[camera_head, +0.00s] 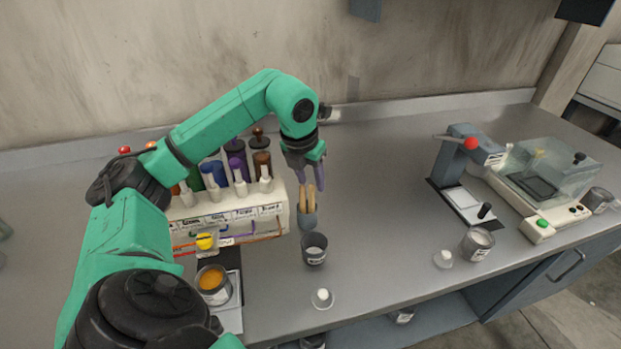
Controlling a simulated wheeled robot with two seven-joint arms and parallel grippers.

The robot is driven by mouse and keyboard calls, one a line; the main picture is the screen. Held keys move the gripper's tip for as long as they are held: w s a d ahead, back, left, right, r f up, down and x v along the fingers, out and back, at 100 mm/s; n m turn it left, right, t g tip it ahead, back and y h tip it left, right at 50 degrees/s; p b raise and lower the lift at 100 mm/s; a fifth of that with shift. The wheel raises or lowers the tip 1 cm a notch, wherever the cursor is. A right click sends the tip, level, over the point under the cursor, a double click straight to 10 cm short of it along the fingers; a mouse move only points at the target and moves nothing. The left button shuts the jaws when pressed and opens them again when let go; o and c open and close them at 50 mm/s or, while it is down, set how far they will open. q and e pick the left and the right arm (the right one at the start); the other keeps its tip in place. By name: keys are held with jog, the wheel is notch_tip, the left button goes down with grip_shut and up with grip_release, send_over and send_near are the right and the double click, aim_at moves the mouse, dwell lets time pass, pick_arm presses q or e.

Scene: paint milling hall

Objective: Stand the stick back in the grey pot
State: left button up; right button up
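The grey pot (308,220) stands upright on the bench near the middle, at the right end of the bottle rack. Pale wooden sticks (311,199) stand up out of it, side by side. My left gripper (311,182) points down directly above the pot, with its fingertips close to the tops of the sticks. I cannot tell whether the fingers touch or hold a stick. The bottoms of the sticks are hidden inside the pot. My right gripper is not in view.
A dark cup (314,249) stands just in front of the pot. A rack (238,222) with coloured bottles is to its left. An orange-filled tin (213,284) and a small lidded jar (322,298) stand nearer.

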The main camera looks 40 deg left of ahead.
pick_arm(q)
jog(key=shift+r, duration=0.1)
jog(key=shift+r, duration=0.25)
jog(key=p+v, duration=0.2)
jog(key=v, duration=0.9)
jog(key=shift+s+r, duration=0.2)
jog(key=shift+r, duration=0.15)
jog(key=shift+r, duration=0.1)
